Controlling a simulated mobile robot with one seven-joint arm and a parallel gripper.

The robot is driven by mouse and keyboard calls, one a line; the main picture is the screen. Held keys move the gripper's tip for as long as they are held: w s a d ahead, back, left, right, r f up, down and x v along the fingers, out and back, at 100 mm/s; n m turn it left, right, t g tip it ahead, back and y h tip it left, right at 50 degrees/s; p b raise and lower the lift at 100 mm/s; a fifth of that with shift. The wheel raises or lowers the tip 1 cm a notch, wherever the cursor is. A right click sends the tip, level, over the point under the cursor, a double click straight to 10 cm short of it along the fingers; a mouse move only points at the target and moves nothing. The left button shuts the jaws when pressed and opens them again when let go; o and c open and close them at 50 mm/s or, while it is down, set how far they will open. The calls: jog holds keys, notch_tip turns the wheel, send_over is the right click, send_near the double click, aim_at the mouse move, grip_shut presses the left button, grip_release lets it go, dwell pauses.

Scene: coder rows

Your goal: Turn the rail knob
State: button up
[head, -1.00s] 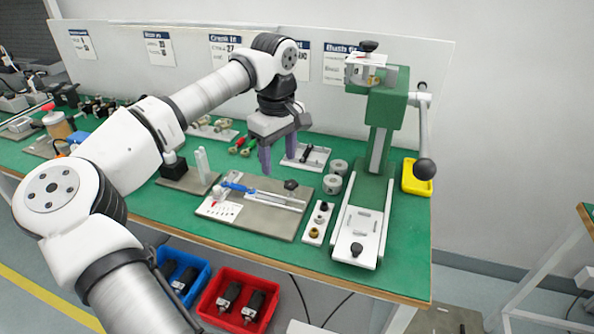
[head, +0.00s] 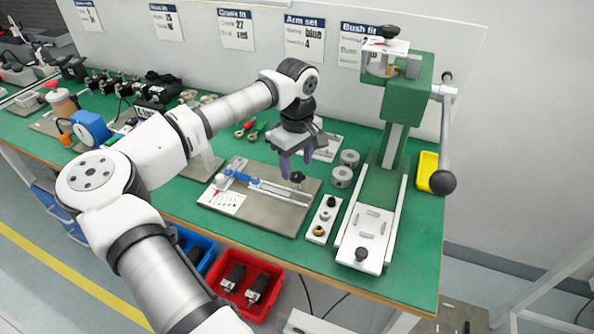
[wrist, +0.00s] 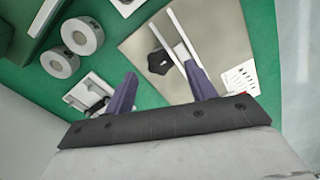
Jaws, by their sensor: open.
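The rail knob is a black star-shaped knob (head: 297,177) at the right part of a pale rail (head: 270,188) on a grey-brown plate (head: 236,200). It also shows in the wrist view (wrist: 159,62), between the lines of the two fingers. My gripper (head: 297,166) has dark purple fingers pointing down, just above and behind the knob in the head view. In the wrist view, the gripper (wrist: 161,70) is open and empty, with a finger either side of the knob. I cannot tell the exact height gap; no contact shows.
A green press (head: 407,105) with a long lever stands to the right. A blue arm piece (head: 240,176) sits on the rail's left side. A red bin (head: 247,284) is below the bench.

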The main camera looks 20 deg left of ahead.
aim_at(297, 174)
jog(key=shift+f, duration=2.05)
jog(key=shift+c, duration=0.4)
jog(key=c, duration=0.9)
